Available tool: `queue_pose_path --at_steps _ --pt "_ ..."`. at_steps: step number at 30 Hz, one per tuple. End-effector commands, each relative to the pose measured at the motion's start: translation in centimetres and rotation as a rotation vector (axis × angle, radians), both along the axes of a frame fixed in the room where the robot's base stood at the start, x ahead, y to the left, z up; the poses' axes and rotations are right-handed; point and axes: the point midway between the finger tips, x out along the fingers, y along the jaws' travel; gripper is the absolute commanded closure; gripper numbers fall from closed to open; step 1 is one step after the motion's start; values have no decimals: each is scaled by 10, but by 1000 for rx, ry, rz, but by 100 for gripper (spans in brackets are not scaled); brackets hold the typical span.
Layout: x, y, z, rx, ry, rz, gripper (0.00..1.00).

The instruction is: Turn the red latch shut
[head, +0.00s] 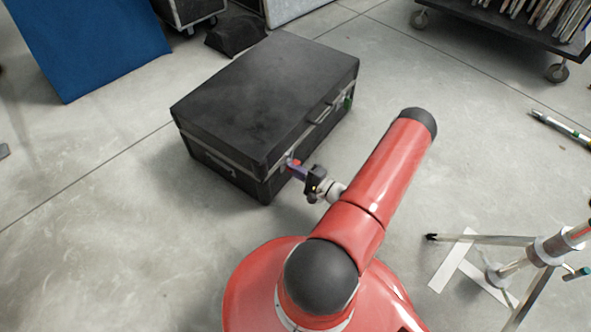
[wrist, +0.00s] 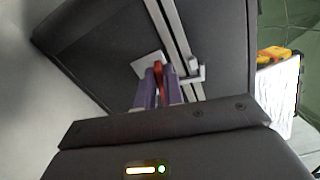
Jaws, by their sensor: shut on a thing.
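The black case (head: 262,100) stands on the floor with its lid down. It fills much of the wrist view (wrist: 110,50). The red latch (head: 291,162) is on the case's front side near its left corner. In the wrist view the red latch (wrist: 158,72) shows as a narrow strip between the purple fingers, beside the metal rim. My gripper (head: 297,170) is at the case front, and in the wrist view (wrist: 158,90) its fingers are closed on the red latch. The fingers hide part of the latch, so its exact angle is hard to tell.
A green latch (head: 348,102) sits farther right on the case front. A tripod stand (head: 540,252) and white floor tape (head: 455,262) are at right. A cart (head: 510,25) stands at upper right. A blue panel (head: 90,40) is at upper left. Floor left of the case is clear.

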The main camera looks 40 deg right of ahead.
Motion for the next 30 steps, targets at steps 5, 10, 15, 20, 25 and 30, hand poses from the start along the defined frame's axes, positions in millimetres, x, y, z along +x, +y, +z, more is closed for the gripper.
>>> queue_pose_path --at_steps 5,10,15,20,25,30 --pt "0 1 -3 -105 -26 0 100" --pt "0 1 -4 -173 -43 0 100" --pt "0 1 -4 -211 -52 0 100" --pt "0 1 -4 -222 -55 0 100" --pt "0 1 -4 -224 -56 0 100" --pt "0 1 -5 -224 -55 1 89"
